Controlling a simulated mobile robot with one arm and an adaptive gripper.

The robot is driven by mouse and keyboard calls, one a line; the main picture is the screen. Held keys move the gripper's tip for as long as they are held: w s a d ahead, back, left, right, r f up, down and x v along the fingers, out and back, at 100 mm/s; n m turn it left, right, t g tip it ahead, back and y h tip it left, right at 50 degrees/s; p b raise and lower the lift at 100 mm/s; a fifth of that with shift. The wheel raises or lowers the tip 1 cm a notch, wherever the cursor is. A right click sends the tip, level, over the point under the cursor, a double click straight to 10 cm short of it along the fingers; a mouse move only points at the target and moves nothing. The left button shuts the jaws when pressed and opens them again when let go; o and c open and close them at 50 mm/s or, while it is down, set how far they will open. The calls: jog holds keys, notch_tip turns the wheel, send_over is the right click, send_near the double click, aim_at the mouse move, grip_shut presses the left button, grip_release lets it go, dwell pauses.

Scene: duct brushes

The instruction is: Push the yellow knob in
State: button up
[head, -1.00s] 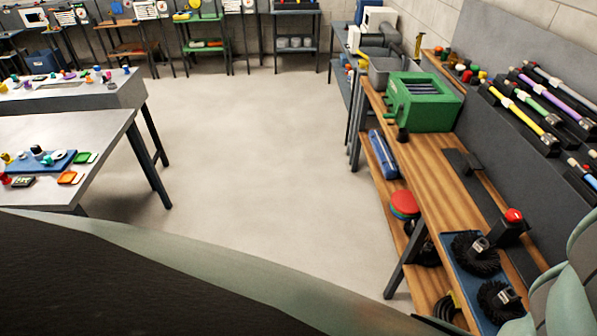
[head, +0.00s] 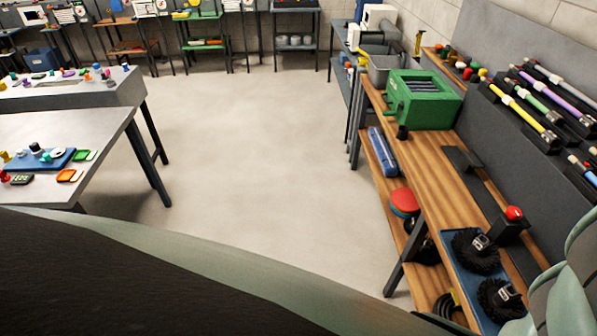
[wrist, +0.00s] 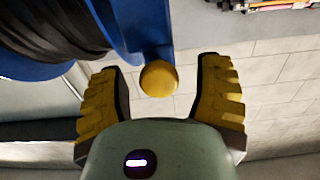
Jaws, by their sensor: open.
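The yellow knob (wrist: 159,78) shows in the wrist view as a round disc on the lower end of a blue housing (wrist: 148,28). My gripper (wrist: 160,88) is open, with one yellow ribbed finger on each side of the knob in the picture. The knob appears between the fingertips, and no finger visibly touches it. I cannot tell the depth between the knob and my palm. In the head view I cannot make out this knob or my gripper; parts of my own body fill the lower edge.
A black coiled reel (wrist: 55,30) sits beside the blue housing. In the head view, a wooden bench (head: 433,170) at the right bears a green box (head: 423,98), a red button (head: 514,213) and black brushes (head: 478,250). Grey tables stand at the left. The floor (head: 260,160) between is clear.

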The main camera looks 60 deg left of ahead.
jog(key=v, duration=1.2)
jog(key=shift+w, duration=0.1)
